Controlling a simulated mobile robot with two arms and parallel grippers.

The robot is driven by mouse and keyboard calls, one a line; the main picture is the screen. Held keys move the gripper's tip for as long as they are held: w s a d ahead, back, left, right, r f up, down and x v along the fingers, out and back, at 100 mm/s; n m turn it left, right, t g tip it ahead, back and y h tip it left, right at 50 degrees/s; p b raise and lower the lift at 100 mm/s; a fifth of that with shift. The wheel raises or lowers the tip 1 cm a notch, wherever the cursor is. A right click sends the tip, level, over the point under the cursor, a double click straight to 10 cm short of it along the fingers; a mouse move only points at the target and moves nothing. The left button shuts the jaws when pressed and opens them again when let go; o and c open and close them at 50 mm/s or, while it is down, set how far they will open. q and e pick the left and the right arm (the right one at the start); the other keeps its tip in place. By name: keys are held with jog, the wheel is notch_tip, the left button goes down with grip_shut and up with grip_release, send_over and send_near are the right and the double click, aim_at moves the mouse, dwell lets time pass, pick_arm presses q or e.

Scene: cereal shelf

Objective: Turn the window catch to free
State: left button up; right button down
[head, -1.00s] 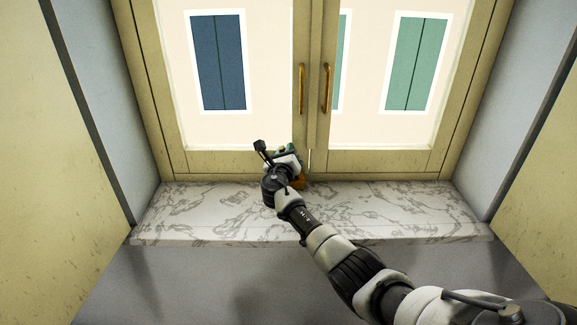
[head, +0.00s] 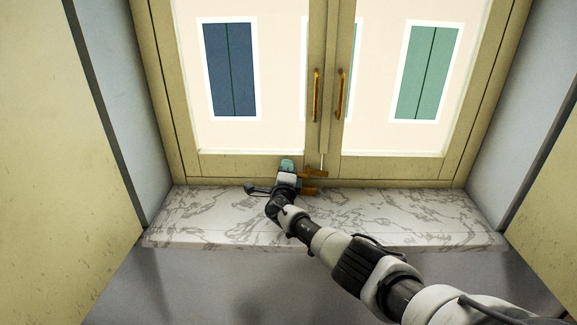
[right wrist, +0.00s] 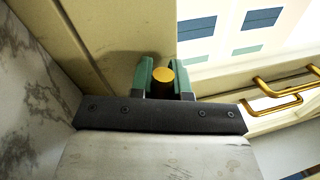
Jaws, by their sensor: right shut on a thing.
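The window catch (head: 316,173) is a small brass piece low on the window frame, just below where the two sashes meet. My right gripper (head: 288,165) is at its left end, close to the bottom rail. In the right wrist view, the green fingers of the gripper (right wrist: 165,80) stand on both sides of the round gold end of the catch (right wrist: 163,75) and are shut on it. The gripper hides part of the catch in the head view. My left gripper is in neither view.
Two brass pull handles (head: 317,95) (head: 340,95) stand upright on the sashes above the catch. A marble sill (head: 400,213) runs below the window and is bare on both sides of my right arm. Walls close in left and right.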

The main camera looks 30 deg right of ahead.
jog(key=shift+w+f+n, duration=0.1)
jog(key=shift+f+n, duration=0.2)
jog(key=shift+n, duration=0.4)
jog(key=shift+f+n, duration=0.3)
jog(key=shift+n, duration=0.4)
jog(key=shift+f+t+y, duration=0.15)
jog(key=shift+t+y, duration=0.15)
jog(key=shift+y, duration=0.1)
jog(key=c, duration=1.1)
grip_release()
jog(key=shift+a, duration=0.1)
jog(key=shift+a, duration=0.1)
jog(key=p+v, duration=0.6)
jog(key=shift+r, duration=0.25)
jog(key=shift+s+a+f+p, duration=0.3)
jog(key=shift+s+f+p, duration=0.1)
jog(key=shift+s+p, duration=0.25)
